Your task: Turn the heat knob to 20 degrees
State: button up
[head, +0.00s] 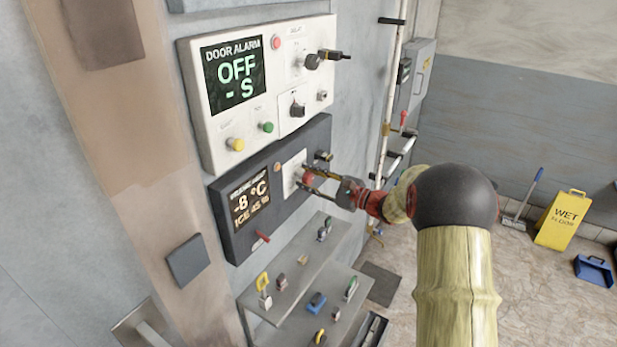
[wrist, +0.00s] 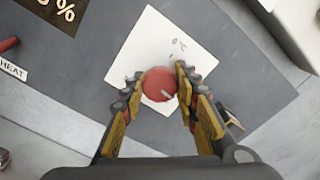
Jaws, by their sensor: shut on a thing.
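The heat knob is a round red knob (wrist: 160,84) on a white square plate (wrist: 166,40) in the wrist view. My gripper (wrist: 159,86) has its two yellow and black fingers on either side of the knob, shut on it. In the head view my gripper (head: 308,180) reaches the dark grey control panel (head: 238,205) from the right, and partly covers the red knob (head: 307,176). The panel's display (head: 249,203) reads -8 °C, with a smaller line under it that seems to read ICE 45 %.
Above is a white door alarm panel (head: 215,130) reading OFF, with knobs and buttons. A red lever (head: 263,237) is on the dark panel's lower part. Shelves (head: 290,283) with small items sit below. A yellow wet floor sign (head: 562,218) stands at right.

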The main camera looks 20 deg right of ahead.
jog(key=m+p, duration=0.3)
jog(key=m, duration=0.2)
jog(key=shift+m, duration=0.3)
jog(key=shift+f+m+p, duration=0.1)
jog(key=shift+m+p, duration=0.75)
jog(key=shift+m, duration=0.55)
jog(key=shift+s, duration=0.1)
jog(key=o, duration=1.2)
jog(key=v, duration=1.2)
